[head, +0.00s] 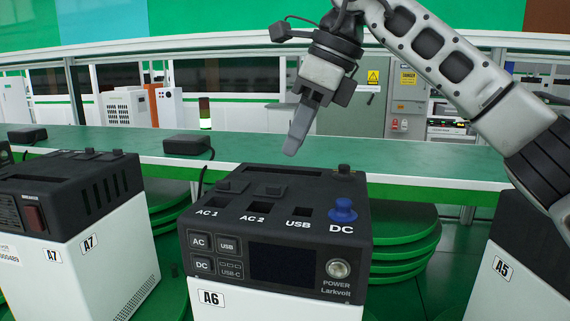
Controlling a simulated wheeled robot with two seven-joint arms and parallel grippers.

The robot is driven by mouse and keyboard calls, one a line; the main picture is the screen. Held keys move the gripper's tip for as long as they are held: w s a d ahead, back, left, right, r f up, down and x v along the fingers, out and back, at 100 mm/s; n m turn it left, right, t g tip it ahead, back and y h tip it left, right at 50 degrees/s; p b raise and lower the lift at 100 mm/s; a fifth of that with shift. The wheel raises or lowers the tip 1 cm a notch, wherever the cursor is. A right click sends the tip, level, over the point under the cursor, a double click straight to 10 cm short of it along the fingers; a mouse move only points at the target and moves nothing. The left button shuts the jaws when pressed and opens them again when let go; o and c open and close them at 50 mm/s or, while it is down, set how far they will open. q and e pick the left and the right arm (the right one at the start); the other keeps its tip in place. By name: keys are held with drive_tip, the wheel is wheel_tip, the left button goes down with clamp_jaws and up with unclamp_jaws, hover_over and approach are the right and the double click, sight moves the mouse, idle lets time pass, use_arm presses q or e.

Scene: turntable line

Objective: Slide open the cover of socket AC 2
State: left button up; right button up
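The power unit A6 (305,296) stands in front, with a black top. Its top has sockets labelled AC 1, AC 2, USB and DC. The AC 2 socket (262,207) shows as a dark square opening behind its label. A dark cover with a raised tab (273,190) lies just behind that opening. The AC 1 socket (218,203) looks alike, with its cover tab (233,187) behind. A blue plug or cap (343,209) sits at DC. My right gripper (293,147) is above the unit's back edge, pointing down, apart from it. Its grey fingers look together and empty. My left gripper is out of view.
Unit A7 (100,262) stands at the left and unit A5 (512,285) at the right. Green round discs (408,250) are stacked behind A6. A green bench (420,160) runs behind, carrying a black box (187,144). The air above A6's front is clear.

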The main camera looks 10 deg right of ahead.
drive_tip(key=v, duration=0.9)
drive_tip(key=shift+r+p, duration=0.2)
drive_tip(key=shift+p, duration=0.25)
